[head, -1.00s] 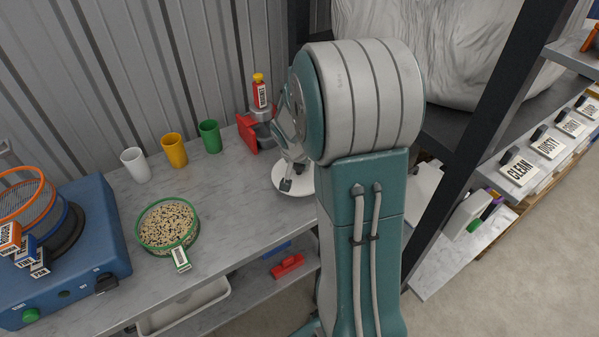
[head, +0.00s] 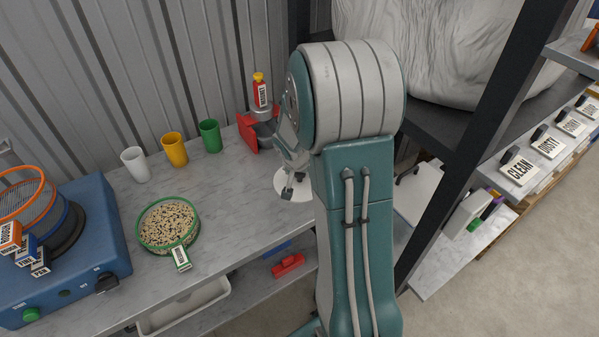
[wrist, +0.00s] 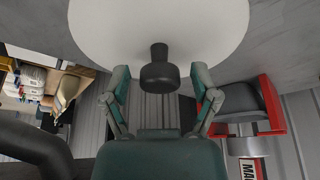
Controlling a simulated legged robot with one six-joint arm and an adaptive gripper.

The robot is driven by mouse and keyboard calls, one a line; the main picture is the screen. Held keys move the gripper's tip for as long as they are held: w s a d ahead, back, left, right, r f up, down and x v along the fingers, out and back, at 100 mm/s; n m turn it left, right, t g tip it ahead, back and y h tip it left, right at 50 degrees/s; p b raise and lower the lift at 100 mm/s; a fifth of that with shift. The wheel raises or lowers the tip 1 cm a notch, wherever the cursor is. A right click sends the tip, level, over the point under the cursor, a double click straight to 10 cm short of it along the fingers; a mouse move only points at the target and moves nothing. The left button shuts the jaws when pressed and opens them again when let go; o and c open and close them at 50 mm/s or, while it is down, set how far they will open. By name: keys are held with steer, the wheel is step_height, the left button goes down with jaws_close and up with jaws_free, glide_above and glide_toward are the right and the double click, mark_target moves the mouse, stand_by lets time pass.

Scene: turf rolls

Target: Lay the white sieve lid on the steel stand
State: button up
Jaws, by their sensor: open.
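The white sieve lid (head: 279,184) lies flat on the grey bench, partly hidden by my gripper in the head view. In the wrist view the lid (wrist: 110,30) fills the top, with its black knob (wrist: 158,74) rising from the middle. My gripper (wrist: 160,80) is open, with a finger on each side of the knob and a gap to both. It also shows over the lid in the head view (head: 293,184). A steel-coloured round piece (head: 263,114) stands beneath a red bottle behind the lid. I cannot tell whether this is the steel stand.
A red-sided holder with a grey tray (head: 247,133) stands just behind the lid. White, yellow and green cups (head: 210,136), a green-rimmed sieve of seed (head: 143,232) and a blue machine (head: 100,215) are to the left. A dark shelf post (head: 470,140) is at right.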

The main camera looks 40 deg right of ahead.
steer(key=v, duration=1.2)
steer(key=s+a+r+n+t+y, duration=0.1)
steer(key=s+a+r+n, duration=0.3)
steer(key=s+a, duration=0.4)
steer(key=s+a+r+n+t+y, duration=0.1)
steer(key=s+a+r+n+y, duration=0.1)
steer(key=s+a+r+n, duration=0.3)
steer(key=s+a+r, duration=0.1)
steer(key=s+a, duration=0.3)
steer(key=a, duration=0.1)
steer(key=shift+a+n+t, duration=0.15)
steer(key=shift+n+t, duration=0.15)
